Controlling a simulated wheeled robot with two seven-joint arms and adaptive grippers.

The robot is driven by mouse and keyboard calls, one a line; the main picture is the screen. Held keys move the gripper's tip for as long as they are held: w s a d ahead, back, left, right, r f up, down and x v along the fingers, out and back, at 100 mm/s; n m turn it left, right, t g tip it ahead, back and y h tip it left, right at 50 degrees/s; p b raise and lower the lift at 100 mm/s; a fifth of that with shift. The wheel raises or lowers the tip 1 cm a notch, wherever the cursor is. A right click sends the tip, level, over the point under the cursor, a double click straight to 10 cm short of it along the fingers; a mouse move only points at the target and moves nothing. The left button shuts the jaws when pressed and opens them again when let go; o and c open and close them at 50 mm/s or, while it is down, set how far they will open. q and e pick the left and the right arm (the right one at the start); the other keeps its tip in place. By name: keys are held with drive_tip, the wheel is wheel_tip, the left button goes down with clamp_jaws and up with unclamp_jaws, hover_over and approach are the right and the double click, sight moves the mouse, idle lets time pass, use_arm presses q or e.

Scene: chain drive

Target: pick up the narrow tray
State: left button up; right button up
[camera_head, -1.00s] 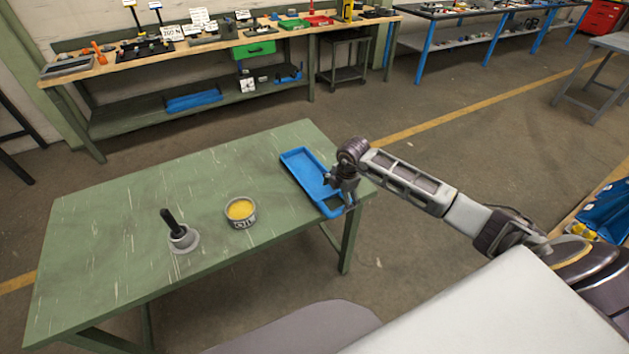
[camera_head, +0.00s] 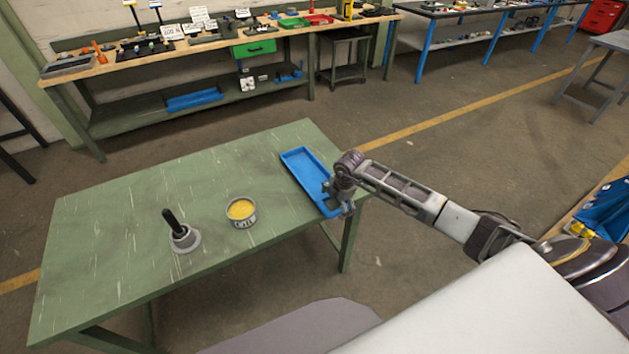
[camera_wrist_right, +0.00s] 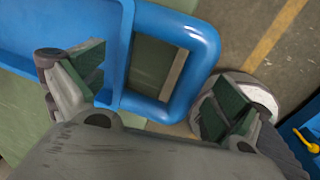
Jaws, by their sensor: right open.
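The narrow tray (camera_head: 302,168) is blue, long and shallow, and lies along the right end of the green table. My right gripper (camera_head: 342,205) is at the tray's near end. In the right wrist view, the tray's looped end handle (camera_wrist_right: 200,45) lies between the spread fingers of the right gripper (camera_wrist_right: 155,95). The fingers are open, one on each side of the handle, and I see no grip on it. In the head view the gripper hides part of the tray's near right corner. My left gripper is not in view.
The green table (camera_head: 120,220) also bears a round tin with yellow contents (camera_head: 241,210) and a grey round base with a black upright handle (camera_head: 180,235), both left of the tray. A cluttered workbench (camera_head: 210,45) stands behind. Open floor lies right of the table.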

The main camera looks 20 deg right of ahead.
drive_tip(key=c, duration=1.8)
drive_tip(key=shift+w+r, duration=0.2)
drive_tip(key=shift+c, duration=1)
wheel_tip(320, 180, up, 10)
drive_tip(key=b, duration=0.1)
